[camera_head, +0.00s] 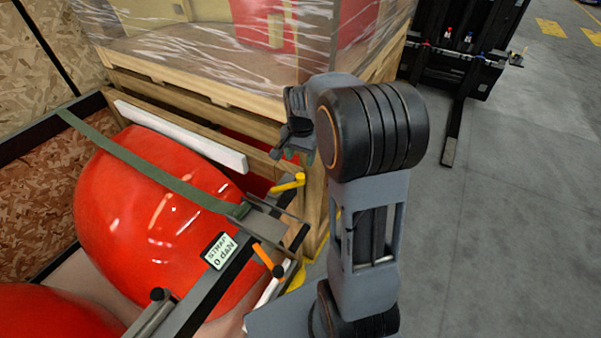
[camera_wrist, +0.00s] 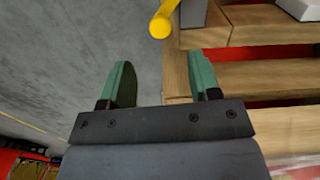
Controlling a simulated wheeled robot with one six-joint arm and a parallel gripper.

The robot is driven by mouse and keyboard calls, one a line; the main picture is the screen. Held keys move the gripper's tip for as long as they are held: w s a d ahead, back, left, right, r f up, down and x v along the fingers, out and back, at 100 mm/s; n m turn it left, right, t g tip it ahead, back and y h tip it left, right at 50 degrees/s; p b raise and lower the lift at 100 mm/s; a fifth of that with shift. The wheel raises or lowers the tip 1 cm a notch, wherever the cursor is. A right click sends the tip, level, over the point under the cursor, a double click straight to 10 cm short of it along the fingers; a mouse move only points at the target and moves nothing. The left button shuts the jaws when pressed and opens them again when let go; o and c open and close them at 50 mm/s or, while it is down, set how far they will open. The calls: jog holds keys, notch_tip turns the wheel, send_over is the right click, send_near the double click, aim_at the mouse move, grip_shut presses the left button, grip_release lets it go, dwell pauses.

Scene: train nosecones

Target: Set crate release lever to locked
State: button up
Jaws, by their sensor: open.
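A yellow lever handle (camera_head: 287,184) sticks out at the crate's near right corner, by the wooden post. In the wrist view a yellow rod end (camera_wrist: 163,20) shows at the top, beyond the fingertips and roughly between them. An orange lever handle (camera_head: 268,260) sits lower on the crate's dark metal rail. I cannot tell from markings which is the release lever, or its setting. My gripper (camera_head: 284,154) is above the yellow handle, partly hidden by my wrist. In the wrist view my gripper (camera_wrist: 161,70) has its green fingers apart, with nothing between them.
The crate holds red nosecones (camera_head: 150,210) under a green strap (camera_head: 140,160), with a tag (camera_head: 219,251) reading "STRAP 0 daN". A wrapped load on wooden pallets (camera_head: 200,92) stands behind. A dark forklift (camera_head: 455,60) is at the back right. Grey floor (camera_head: 520,200) is clear.

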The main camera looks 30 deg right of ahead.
aim_at(300, 175)
notch_tip(300, 175, down, 8)
jog(key=shift+r+p, duration=0.1)
jog(key=shift+p, duration=0.2)
grip_shut()
dwell(0.6)
